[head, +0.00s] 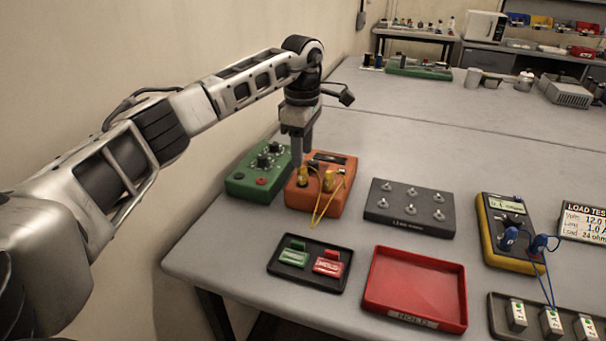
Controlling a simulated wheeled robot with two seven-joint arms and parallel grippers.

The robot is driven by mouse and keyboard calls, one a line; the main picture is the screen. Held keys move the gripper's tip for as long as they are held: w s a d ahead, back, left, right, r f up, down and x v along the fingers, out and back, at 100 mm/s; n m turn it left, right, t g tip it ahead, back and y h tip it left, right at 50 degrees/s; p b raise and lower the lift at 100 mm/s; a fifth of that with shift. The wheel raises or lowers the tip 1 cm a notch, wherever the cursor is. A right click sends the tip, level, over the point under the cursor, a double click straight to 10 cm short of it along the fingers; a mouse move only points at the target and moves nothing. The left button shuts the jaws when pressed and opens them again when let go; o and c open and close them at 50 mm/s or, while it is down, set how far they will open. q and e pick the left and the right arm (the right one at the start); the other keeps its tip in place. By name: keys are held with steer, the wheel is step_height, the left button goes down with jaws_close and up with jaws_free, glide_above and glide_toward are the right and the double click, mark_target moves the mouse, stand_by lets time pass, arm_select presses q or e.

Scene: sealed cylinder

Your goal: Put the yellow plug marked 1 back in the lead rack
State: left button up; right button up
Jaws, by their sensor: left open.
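Two yellow plugs stand in the top of an orange box (312,199), joined by a yellow lead. The left yellow plug (303,173) is right below my left gripper, and the right yellow plug (328,181) stands beside it. I cannot read which plug is marked 1. My left gripper (300,158) points down, open, with its fingertips close to the left plug; I cannot tell if they touch it. A dark block with several metal posts (408,222) lies right of the orange box; its label is too small to read, so I cannot tell if it is the lead rack. My right gripper is not in view.
A green box with knobs (243,186) stands close left of the orange box. In front are a black tray (300,285) with green and red tags and a red tray (415,288). A yellow meter (500,259) with blue plugs stands right.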

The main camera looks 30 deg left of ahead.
mark_target(303, 168)
arm_select(q)
step_height(303, 168, down, 5)
steer(key=shift+r+b, duration=0.1)
steer(key=shift+b, duration=0.6)
steer(key=shift+f, duration=0.55)
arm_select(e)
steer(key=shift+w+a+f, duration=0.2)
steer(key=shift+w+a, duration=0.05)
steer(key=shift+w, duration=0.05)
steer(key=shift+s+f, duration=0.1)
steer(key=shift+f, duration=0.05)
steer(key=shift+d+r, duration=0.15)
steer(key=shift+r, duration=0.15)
arm_select(q)
jaws_close()
steer(key=shift+w+r, duration=0.1)
steer(key=shift+r, duration=0.1)
